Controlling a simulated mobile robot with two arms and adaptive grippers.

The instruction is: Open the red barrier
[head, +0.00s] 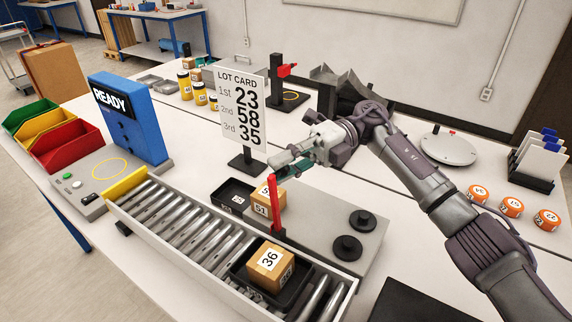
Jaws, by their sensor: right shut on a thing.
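The red barrier (275,208) is a slim bar standing nearly upright at the far side of the roller conveyor (180,218), on the grey plate with two black knobs. Its lower end is near the conveyor's far rail. My right gripper (281,171) reaches in from the right and is shut on the upper end of the red barrier, partly hiding its tip. My left gripper is not in view.
A black tray (243,272) with a box marked 36 (270,259) sits on the rollers. Behind the barrier are another black tray (232,196) and a small box (268,194). A lot card (241,108) stands behind, close to my gripper.

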